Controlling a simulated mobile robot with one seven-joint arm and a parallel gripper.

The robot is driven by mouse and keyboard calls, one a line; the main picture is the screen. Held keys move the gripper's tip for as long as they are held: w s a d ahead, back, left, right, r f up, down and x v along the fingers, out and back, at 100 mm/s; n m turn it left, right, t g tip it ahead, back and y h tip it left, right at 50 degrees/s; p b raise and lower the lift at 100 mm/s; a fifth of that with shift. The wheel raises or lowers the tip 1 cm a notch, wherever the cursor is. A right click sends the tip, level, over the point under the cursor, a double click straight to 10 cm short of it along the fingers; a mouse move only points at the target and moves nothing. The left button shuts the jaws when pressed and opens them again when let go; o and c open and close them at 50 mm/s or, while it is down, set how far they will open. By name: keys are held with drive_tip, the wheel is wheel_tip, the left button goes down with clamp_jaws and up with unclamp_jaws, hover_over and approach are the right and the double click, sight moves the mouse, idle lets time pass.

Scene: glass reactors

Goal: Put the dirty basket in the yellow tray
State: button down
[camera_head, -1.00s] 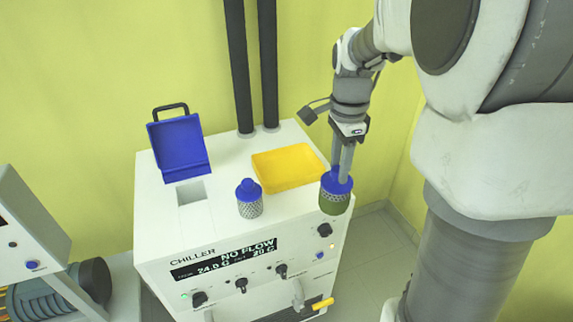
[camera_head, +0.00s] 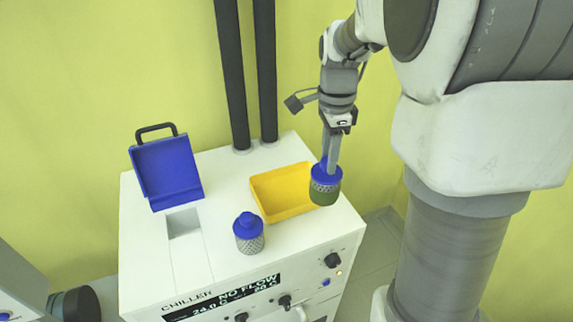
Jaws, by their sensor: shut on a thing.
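My gripper (camera_head: 327,165) is shut on the blue top of the dirty basket (camera_head: 324,191), a mesh cylinder with a green-brown lower part. The basket hangs upright at the right end of the yellow tray (camera_head: 262,205), overlapping its right edge in the picture. I cannot tell the gap between the basket and the surface below. The yellow tray lies on the white chiller top and looks empty. A second basket (camera_head: 249,240), with a blue cap and clean grey mesh, stands on the chiller top left of and nearer than the tray.
The white chiller (camera_head: 150,255) has a square opening (camera_head: 184,223) with a raised blue lid (camera_head: 167,172) behind it. Two dark vertical pipes (camera_head: 266,75) rise behind the tray. Knobs and a display are on the chiller's front. Bare chiller top lies around the tray.

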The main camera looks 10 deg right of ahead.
drive_tip(key=w+a+f+p, duration=0.1)
drive_tip(key=w+a+f, duration=0.4)
drive_tip(key=w+f, duration=0.3)
drive_tip(key=shift+w+f, duration=0.25)
drive_tip(key=shift+f, duration=0.75)
drive_tip(key=shift+f, duration=0.2)
drive_tip(key=shift+c, duration=2.3)
unclamp_jaws()
drive_tip(key=shift+r, duration=0.2)
